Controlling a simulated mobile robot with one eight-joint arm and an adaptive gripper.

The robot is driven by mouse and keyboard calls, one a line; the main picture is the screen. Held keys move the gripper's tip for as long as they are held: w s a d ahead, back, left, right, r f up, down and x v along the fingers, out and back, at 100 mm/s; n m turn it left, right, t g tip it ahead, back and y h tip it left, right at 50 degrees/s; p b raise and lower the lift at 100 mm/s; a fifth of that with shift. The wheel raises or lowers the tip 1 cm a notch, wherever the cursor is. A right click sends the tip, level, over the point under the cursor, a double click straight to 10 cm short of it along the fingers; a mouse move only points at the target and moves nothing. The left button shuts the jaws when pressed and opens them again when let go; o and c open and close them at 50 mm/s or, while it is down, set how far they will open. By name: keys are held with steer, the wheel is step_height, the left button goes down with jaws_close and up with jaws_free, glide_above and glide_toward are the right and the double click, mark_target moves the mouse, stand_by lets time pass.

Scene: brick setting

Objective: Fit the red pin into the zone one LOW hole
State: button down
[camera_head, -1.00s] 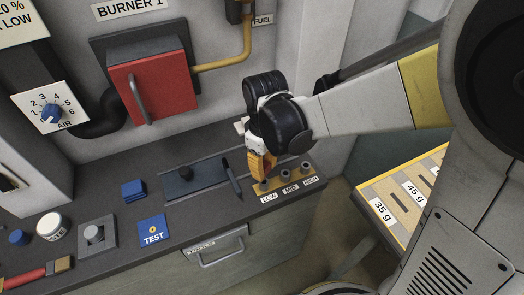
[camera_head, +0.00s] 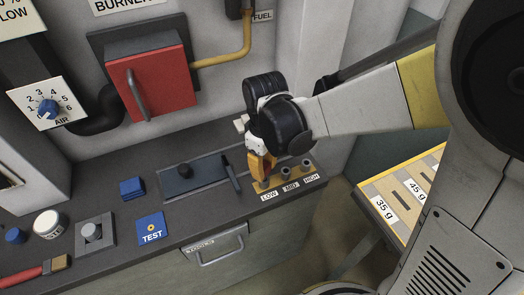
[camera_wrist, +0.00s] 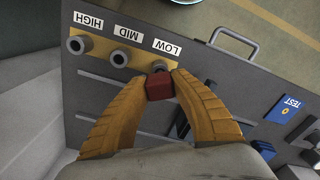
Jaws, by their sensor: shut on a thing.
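The red pin (camera_wrist: 160,87) shows as a red block between the tips of my gripper (camera_wrist: 160,84), whose yellow fingers are shut on it. Just beyond the pin in the wrist view is the LOW socket (camera_wrist: 159,66), a grey ring partly hidden by the pin. I cannot tell whether the pin's lower end is in the hole. In the head view my gripper (camera_head: 264,178) is over the LOW end of the yellow strip, beside the LOW label (camera_head: 269,195). The pin is hidden there by the fingers.
The MID socket (camera_head: 286,171) and HIGH socket (camera_head: 306,164) stand close to the right of my fingers and look empty. The counter's front edge runs close by the labels.

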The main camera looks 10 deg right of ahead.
mark_target(264, 165)
steer(key=shift+f+b, duration=1)
steer(key=shift+f, duration=0.35)
steer(key=c, duration=0.7)
jaws_free()
steer(key=shift+o, duration=0.2)
steer(key=shift+r+p, duration=2.4)
steer(key=shift+r, duration=0.65)
steer(key=s+d+r+m+t, duration=0.7)
steer(key=s+d+r+m, duration=0.1)
steer(key=d+r, duration=0.4)
steer(key=shift+d+m, duration=0.6)
steer(key=shift+m, duration=0.2)
